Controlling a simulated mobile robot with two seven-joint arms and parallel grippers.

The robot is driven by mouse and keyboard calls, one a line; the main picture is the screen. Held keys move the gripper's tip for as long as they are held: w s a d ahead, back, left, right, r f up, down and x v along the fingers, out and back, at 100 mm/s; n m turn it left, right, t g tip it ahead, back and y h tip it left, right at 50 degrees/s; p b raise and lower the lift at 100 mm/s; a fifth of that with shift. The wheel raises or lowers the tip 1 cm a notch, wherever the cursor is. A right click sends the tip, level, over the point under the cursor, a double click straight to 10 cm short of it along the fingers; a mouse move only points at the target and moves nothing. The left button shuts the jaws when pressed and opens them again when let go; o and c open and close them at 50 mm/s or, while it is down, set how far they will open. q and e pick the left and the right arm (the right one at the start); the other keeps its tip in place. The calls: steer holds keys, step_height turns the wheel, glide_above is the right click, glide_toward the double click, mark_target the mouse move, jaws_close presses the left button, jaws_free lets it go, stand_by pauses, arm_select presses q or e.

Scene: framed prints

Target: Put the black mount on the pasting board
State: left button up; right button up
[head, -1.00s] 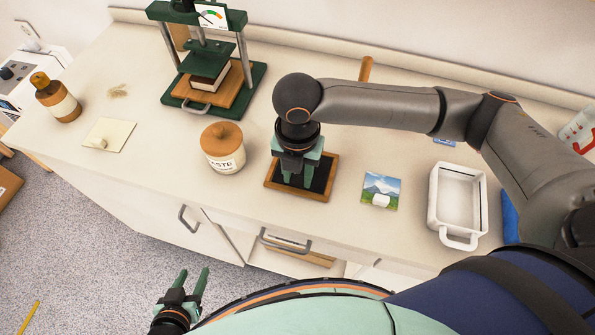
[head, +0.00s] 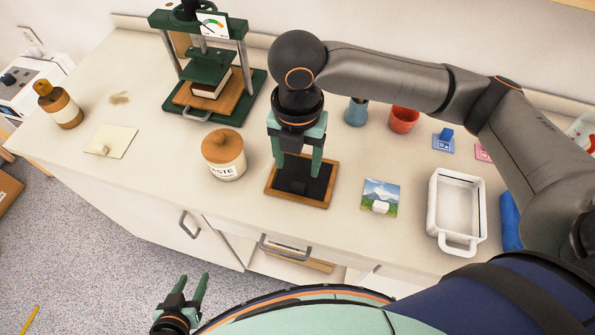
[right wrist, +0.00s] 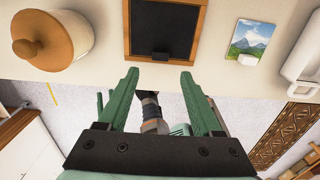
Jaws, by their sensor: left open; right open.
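The black mount (head: 316,188) lies flat on the wooden pasting board (head: 328,205), whose brown border shows around it. My right gripper (head: 297,174) is open and empty, pointing down above the mount. In the right wrist view its fingers (right wrist: 158,75) are spread with nothing between them. My left gripper (head: 193,279) is open and empty, off the counter's front.
A paste jar (head: 224,160) stands left of the board. A landscape print (head: 380,195) and a white tray (head: 433,215) lie to the right. A green press (head: 255,95), a blue cup (head: 356,113) and a red cup (head: 404,121) stand behind. A cream sheet (head: 115,135) lies left.

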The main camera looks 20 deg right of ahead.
steer(key=shift+r, duration=2.3)
